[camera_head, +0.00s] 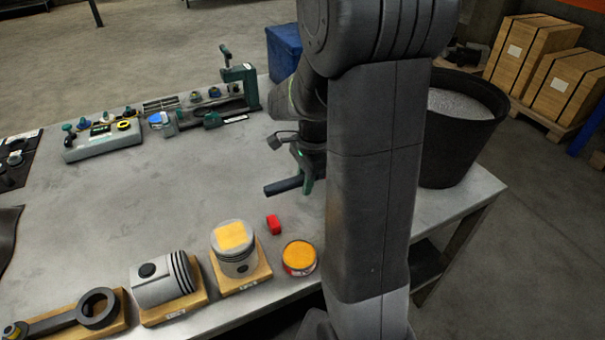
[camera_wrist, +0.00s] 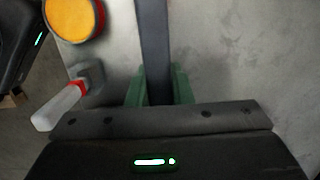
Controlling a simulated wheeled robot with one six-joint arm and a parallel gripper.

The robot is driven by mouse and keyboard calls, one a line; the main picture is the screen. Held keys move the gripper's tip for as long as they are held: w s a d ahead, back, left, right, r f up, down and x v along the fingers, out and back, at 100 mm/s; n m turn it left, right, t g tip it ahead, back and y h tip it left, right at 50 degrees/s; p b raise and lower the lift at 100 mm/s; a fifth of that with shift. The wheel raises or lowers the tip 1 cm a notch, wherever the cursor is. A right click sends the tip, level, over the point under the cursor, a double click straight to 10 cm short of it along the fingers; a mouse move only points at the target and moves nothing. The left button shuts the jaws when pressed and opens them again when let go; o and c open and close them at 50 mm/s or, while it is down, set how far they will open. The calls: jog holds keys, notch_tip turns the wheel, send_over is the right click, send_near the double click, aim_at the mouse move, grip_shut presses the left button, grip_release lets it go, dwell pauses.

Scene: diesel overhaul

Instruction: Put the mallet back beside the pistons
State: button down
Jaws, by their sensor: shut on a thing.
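My gripper (camera_head: 304,172) is over the right part of the bench, its green fingers shut on a dark straight bar, which I take for the mallet's handle (camera_head: 282,187). The handle points left in the head view and runs up between the fingers in the wrist view (camera_wrist: 153,45). I cannot make out the mallet's head, or whether the mallet touches the bench. One piston (camera_head: 160,281) lies on its side on a wooden block at the front edge. Another piston (camera_head: 236,262) stands upright on its block, a yellow patch on top.
A connecting rod (camera_head: 96,309) lies at front left. The wrist view shows a white-and-red piece (camera_wrist: 60,107). The middle bench is clear; a black bucket (camera_head: 455,140) stands right.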

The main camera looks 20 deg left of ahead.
jog(key=shift+s+d+f+b, duration=0.1)
jog(key=shift+f+b, duration=0.35)
jog(key=shift+f, duration=0.15)
jog(key=b, duration=0.5)
send_over(303, 217)
jog(key=f, duration=0.5)
jog(key=shift+d+f, duration=0.15)
jog(key=shift+d, duration=0.05)
jog(key=shift+f, duration=0.4)
jog(key=shift+f, duration=0.15)
jog(key=shift+f+b, duration=0.45)
jog(key=shift+f, duration=0.55)
jog(key=c, duration=1.2)
grip_release()
jog(key=shift+r, duration=0.1)
jog(key=r, duration=0.4)
jog(key=w+d+r, duration=0.1)
jog(key=r, duration=0.8)
jog(key=shift+w+d+r+p, duration=0.15)
jog(key=shift+w+r+p, duration=0.15)
